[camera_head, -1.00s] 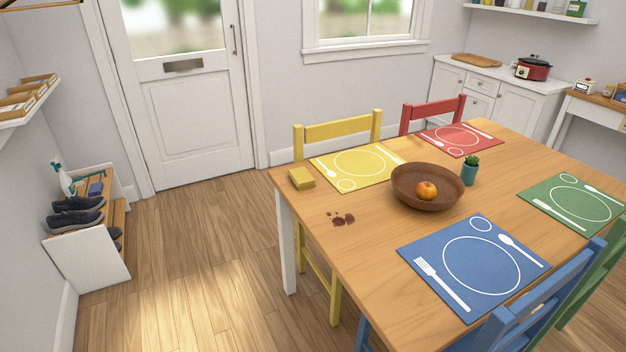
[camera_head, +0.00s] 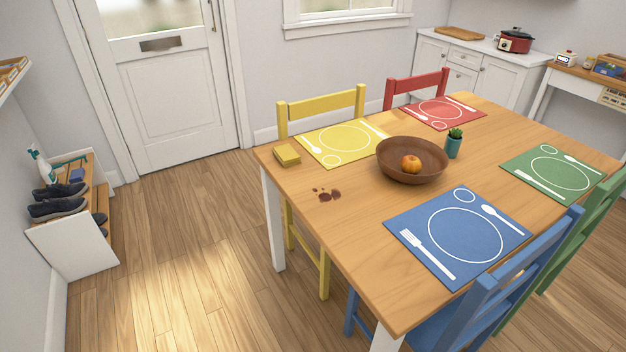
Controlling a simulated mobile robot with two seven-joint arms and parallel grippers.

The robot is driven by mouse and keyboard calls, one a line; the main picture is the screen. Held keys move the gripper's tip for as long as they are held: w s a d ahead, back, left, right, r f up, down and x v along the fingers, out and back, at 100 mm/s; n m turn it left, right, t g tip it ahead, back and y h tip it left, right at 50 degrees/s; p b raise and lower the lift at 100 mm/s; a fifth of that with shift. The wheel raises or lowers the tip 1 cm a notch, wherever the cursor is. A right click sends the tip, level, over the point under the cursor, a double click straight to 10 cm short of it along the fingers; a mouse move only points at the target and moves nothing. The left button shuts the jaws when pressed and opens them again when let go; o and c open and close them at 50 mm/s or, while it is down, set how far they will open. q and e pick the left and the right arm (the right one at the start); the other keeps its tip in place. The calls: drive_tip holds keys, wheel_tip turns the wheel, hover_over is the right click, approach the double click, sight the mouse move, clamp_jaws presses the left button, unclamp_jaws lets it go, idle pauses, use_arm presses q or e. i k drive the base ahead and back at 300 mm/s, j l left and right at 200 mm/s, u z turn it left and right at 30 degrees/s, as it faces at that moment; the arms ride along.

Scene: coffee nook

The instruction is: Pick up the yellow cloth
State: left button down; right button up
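A dark brown stain (camera_head: 328,195) is on the tabletop a little in front of the cloth. Neither of my grippers shows in the head view.
On the table are a brown bowl (camera_head: 412,165) with an orange, a small potted plant (camera_head: 454,143), and blue (camera_head: 459,236), green (camera_head: 556,174) and red (camera_head: 441,112) placemats. Chairs stand around it. The floor left of the table is clear, up to a shoe rack (camera_head: 72,247).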

sight(286, 154)
drive_tip(key=z, duration=1.1)
drive_tip(key=i+j+z, duration=0.1)
drive_tip(key=j+z, duration=0.15)
drive_tip(key=z, duration=0.15)
drive_tip(key=j+z, duration=0.6)
drive_tip(key=z, duration=0.2)
drive_tip(key=j+z, duration=0.3)
drive_tip(key=j, duration=0.2)
drive_tip(key=k+j+z, duration=0.2)
drive_tip(key=j+z, duration=0.15)
drive_tip(key=j, duration=0.15)
drive_tip(key=k+j+z, duration=0.1)
drive_tip(key=j, duration=0.25)
drive_tip(key=k+j+z, duration=0.1)
drive_tip(key=j, duration=0.25)
drive_tip(key=k+j+z, duration=0.1)
drive_tip(key=j, duration=0.25)
drive_tip(key=k, duration=0.1)
